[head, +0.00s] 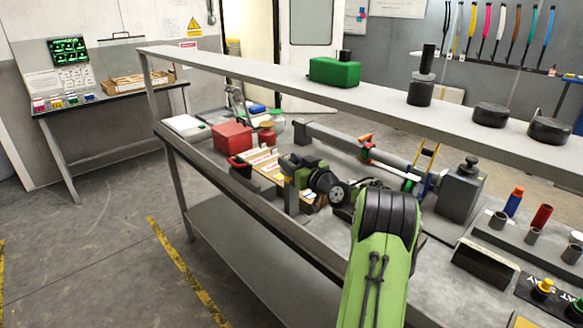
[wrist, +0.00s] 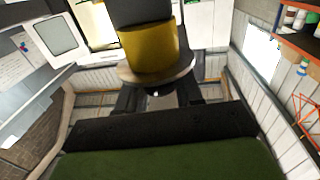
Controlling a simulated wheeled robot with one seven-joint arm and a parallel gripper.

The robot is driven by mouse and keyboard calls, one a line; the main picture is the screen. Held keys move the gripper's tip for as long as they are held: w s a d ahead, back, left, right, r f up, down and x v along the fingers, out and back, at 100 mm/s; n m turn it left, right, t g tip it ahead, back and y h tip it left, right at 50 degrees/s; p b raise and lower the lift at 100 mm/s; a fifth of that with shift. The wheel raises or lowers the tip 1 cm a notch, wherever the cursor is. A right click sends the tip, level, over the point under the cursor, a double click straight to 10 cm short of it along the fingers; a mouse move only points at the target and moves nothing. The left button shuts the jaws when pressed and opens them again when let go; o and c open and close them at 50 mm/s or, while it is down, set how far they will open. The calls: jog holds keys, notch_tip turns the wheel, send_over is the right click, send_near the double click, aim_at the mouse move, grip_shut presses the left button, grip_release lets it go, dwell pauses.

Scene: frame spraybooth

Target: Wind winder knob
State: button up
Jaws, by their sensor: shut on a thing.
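In the wrist view, the dark fingers of my gripper (wrist: 158,93) reach forward and are shut on the winder knob. A thick yellow cylinder (wrist: 151,48) with a black part above it and a pale round disc (wrist: 128,75) at its base stand directly beyond the fingers. Which of these parts is the gripped knob I cannot tell. In the head view, my green and black wrist is over the bench's middle, beside a grey upright post (head: 291,198). My own wrist hides most of the contact there.
A raised shelf (head: 255,72) runs above the workbench and carries a green box (head: 335,72) and several black pieces. A red box (head: 232,137), a grey metal container (head: 459,190) and a cup rack (head: 497,222) crowd the bench. The floor (head: 110,240) at left is clear.

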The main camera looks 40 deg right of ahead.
jog(key=n+y, duration=0.2)
jog(key=y, duration=0.1)
jog(key=shift+d+r+p, duration=0.1)
jog(key=shift+p, duration=0.25)
jog(key=n+y+p, duration=0.2)
jog(key=y+p, duration=0.1)
jog(key=shift+g+y, duration=0.3)
jog(key=shift+n+y+p, duration=0.3)
jog(key=shift+p, duration=0.2)
jog(key=o, duration=1)
jog(key=v, duration=1.5)
jog(key=shift+s+r, duration=0.15)
jog(key=shift+s, duration=0.2)
